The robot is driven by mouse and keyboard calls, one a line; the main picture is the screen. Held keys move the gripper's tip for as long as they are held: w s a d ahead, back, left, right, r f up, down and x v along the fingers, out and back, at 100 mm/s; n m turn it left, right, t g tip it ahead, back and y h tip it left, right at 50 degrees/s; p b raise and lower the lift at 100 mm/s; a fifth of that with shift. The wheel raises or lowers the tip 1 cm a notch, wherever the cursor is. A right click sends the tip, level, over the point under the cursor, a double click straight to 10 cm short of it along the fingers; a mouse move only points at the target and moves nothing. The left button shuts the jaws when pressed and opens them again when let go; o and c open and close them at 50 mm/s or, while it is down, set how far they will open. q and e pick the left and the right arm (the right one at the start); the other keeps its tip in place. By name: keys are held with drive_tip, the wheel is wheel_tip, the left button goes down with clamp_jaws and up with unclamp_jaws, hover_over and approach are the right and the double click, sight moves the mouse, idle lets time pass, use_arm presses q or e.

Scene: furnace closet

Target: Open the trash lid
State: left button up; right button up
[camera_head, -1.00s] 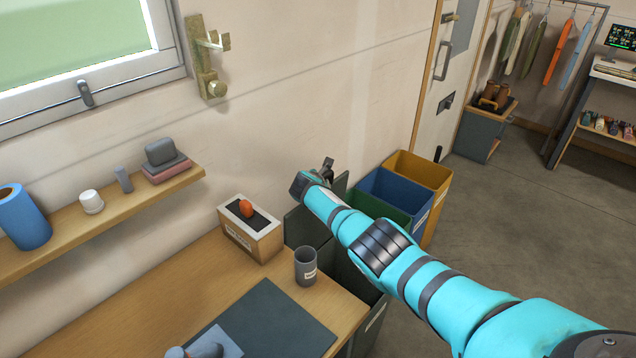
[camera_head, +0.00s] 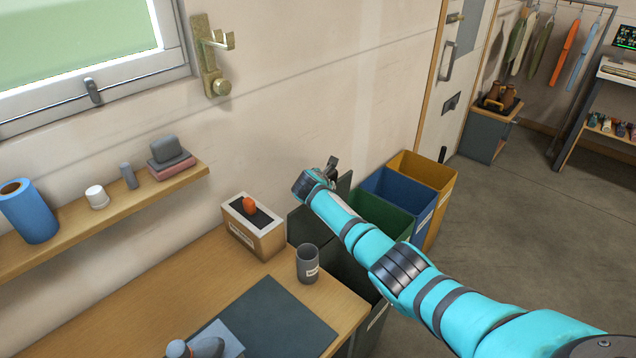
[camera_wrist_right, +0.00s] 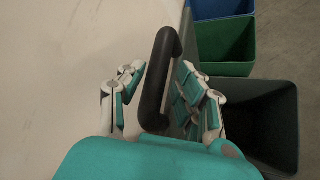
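The dark grey trash bin (camera_head: 345,268) stands beside the bench, with its mouth uncovered. Its dark lid (camera_head: 300,224) stands raised near the wall at the back of the bin, partly hidden by my right arm. My right gripper (camera_head: 328,170) is at the lid's upper edge. In the right wrist view, the black curved handle (camera_wrist_right: 160,85) lies between the fingers of my right gripper (camera_wrist_right: 162,72). The fingers look spread, with gaps on both sides of the handle. The open bin also shows in the right wrist view (camera_wrist_right: 262,125). My left gripper is out of view.
Green (camera_head: 385,215), blue (camera_head: 398,193) and yellow (camera_head: 425,172) open bins stand in a row along the wall. The bench (camera_head: 140,310) holds a wooden box (camera_head: 255,235) and a grey cup (camera_head: 308,264) close to my arm. Floor (camera_head: 530,240) at right is clear.

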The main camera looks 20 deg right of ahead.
drive_tip(key=v, duration=0.9)
drive_tip(key=shift+r, duration=0.25)
drive_tip(key=shift+s+a, duration=0.1)
drive_tip(key=shift+s, duration=0.05)
